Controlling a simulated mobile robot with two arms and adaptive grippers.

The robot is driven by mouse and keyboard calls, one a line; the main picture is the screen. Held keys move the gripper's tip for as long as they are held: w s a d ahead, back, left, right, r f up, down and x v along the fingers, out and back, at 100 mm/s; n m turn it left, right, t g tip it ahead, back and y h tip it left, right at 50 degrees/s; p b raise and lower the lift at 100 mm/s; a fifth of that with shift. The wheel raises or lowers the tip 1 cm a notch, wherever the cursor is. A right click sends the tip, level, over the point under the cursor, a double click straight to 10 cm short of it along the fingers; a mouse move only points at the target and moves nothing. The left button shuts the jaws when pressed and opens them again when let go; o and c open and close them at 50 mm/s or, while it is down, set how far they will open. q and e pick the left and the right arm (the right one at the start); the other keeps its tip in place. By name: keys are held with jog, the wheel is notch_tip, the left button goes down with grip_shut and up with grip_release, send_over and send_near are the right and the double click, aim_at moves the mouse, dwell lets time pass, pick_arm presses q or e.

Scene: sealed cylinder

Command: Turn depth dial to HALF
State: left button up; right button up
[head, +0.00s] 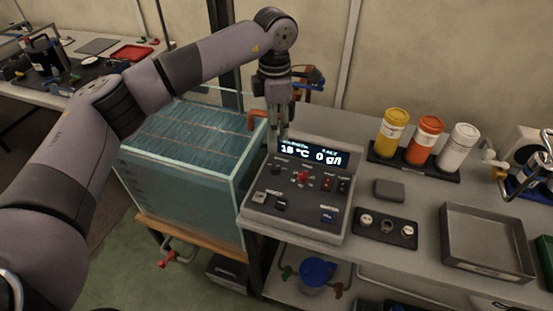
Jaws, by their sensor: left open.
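The grey control console (296,190) stands on the bench next to a water tank. Its lit display (314,153) reads 18 °C and 0 g/l. The sloped panel carries a dark knob (276,170), a red knob (303,177), a red switch (327,184) and several buttons. The labels are too small to read, so I cannot tell which control is the depth dial or where it points. My left gripper (279,128) points down by the display's left end, above the console's back left part, open and apart from the knobs. My right gripper is not in view.
The glass water tank (190,180) stands left of the console. Yellow (394,130), orange (425,137) and white (457,146) jars stand in a rack at the back right. A black plate with small fittings (386,228) and an empty grey tray (487,243) lie right of the console.

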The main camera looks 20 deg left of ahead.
pick_arm(q)
send_over(276, 167)
notch_tip(276, 167, down, 4)
notch_tip(276, 167, down, 7)
jog(key=shift+a+f+p, duration=0.1)
jog(key=shift+f+p, duration=0.1)
jog(key=shift+p, duration=1)
notch_tip(276, 167, down, 2)
jog(key=shift+f, duration=0.65)
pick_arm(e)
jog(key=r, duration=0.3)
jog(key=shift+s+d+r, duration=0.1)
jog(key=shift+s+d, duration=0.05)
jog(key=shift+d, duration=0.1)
pick_arm(q)
jog(key=shift+c, duration=0.5)
jog(key=c, duration=0.4)
grip_shut()
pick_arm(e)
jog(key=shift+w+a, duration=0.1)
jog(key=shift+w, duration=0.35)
